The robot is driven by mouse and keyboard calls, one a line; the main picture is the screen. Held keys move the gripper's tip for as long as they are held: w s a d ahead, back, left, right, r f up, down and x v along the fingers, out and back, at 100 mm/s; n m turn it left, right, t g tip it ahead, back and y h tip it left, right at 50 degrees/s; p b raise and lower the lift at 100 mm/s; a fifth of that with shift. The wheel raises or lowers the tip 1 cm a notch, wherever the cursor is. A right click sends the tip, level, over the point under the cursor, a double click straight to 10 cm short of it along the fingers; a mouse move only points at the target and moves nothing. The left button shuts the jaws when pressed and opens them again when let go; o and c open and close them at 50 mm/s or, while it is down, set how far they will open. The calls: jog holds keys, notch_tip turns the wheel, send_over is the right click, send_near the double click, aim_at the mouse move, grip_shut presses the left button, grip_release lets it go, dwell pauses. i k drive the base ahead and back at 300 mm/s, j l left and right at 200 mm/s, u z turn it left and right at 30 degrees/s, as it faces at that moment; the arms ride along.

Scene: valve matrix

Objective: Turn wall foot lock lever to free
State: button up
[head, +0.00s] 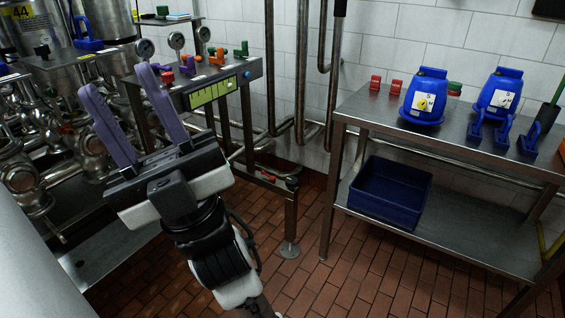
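My gripper (117,79) is at the left, with two long purple fingers apart and nothing between them. It points up and away over the pipework, left of the panel stand. I cannot clearly pick out the wall foot lock lever. A small dark and red part (292,182) sits on the low rail of the panel stand, near the wall, and may be it; its position is too small to read. A round metal foot (290,249) stands on the floor below it. My gripper is well to the left of these and apart from them.
The panel stand (215,86) carries gauges and coloured levers. Steel pipes and valves (92,148) fill the left. A steel bench (450,139) with blue units stands right, a blue crate (389,192) on its lower shelf. Brick floor (345,265) is clear between stand and bench.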

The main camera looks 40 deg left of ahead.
aim_at(273, 178)
jog(key=i+j+z, duration=0.15)
jog(key=i+j, duration=0.15)
jog(key=j, duration=0.15)
jog(key=i+j+z, duration=0.15)
jog(key=i+j, duration=0.15)
jog(key=j, duration=0.15)
jog(key=i+j, duration=0.1)
jog(key=j, duration=0.3)
jog(key=i+j, duration=0.1)
jog(key=j, duration=0.3)
jog(key=i+j, duration=0.1)
jog(key=j, duration=0.3)
jog(key=i+j, duration=0.1)
jog(key=j, duration=0.3)
jog(key=z, duration=0.05)
